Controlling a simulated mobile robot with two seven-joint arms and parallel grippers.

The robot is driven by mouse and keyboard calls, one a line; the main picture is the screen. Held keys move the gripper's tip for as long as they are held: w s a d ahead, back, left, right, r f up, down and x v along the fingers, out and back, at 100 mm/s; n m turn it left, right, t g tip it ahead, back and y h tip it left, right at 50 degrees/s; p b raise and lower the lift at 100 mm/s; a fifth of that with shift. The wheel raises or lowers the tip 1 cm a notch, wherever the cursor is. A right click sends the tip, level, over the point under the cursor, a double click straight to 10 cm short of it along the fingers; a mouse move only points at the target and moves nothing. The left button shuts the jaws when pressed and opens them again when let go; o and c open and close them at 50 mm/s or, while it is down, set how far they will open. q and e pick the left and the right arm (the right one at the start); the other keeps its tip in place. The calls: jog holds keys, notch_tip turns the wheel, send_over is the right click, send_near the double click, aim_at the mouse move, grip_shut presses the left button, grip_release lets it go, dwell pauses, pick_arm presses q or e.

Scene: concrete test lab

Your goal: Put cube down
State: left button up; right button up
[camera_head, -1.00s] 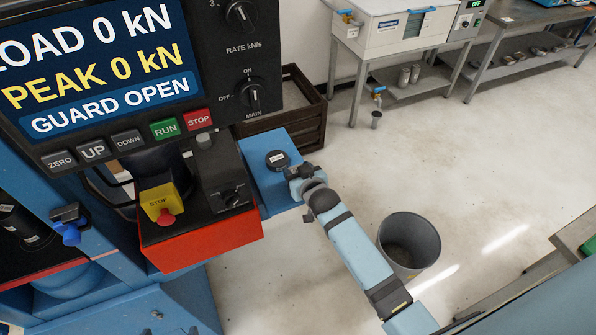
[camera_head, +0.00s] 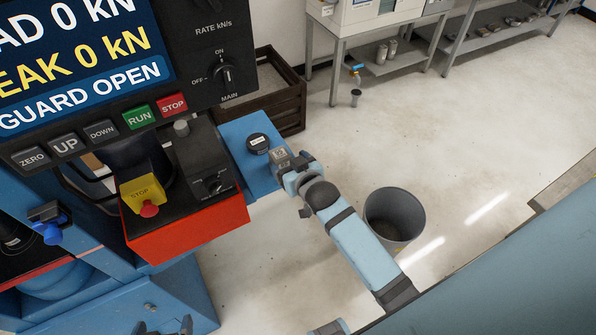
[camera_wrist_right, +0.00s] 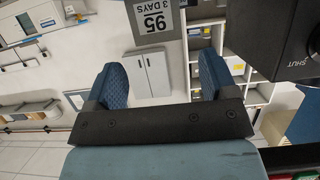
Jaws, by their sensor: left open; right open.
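The small grey cube (camera_head: 280,158) rests on the blue ledge (camera_head: 240,128) of the testing machine, beside a round black cap. My right gripper (camera_head: 295,176) is just to the lower right of the cube. Its two blue padded fingers (camera_wrist_right: 162,65) are spread, with nothing between them, and the cube appears beyond their tips.
The machine's control panel (camera_head: 120,130) and red box with yellow stop button (camera_head: 142,192) stand left of the ledge. A grey bin (camera_head: 394,215) stands on the floor below my arm. A dark crate (camera_head: 280,95) is behind.

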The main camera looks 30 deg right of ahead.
jog(key=v, duration=0.5)
jog(key=shift+o, duration=0.4)
jog(key=s+a+f+n+g+y, duration=0.1)
jog(key=s+f, duration=0.4)
jog(key=s, duration=0.3)
jog(key=s+a+f+n+g+y, duration=0.1)
jog(key=s+f, duration=0.4)
jog(key=s, duration=0.2)
jog(key=shift+s+a+n+g+y, duration=0.2)
jog(key=shift+s+n+g+y, duration=0.1)
jog(key=shift+s+g, duration=0.1)
jog(key=m+t+h+b, duration=0.2)
jog(key=m+h+b, duration=0.1)
jog(key=b, duration=0.5)
send_near(284, 161)
jog(key=x, duration=0.7)
jog(key=shift+w+r, duration=0.2)
jog(key=shift+w, duration=0.05)
jog(key=x, duration=0.5)
jog(key=shift+w+f, duration=0.1)
jog(key=shift+f, duration=0.15)
jog(key=c, duration=1.3)
jog(key=shift+o, duration=0.2)
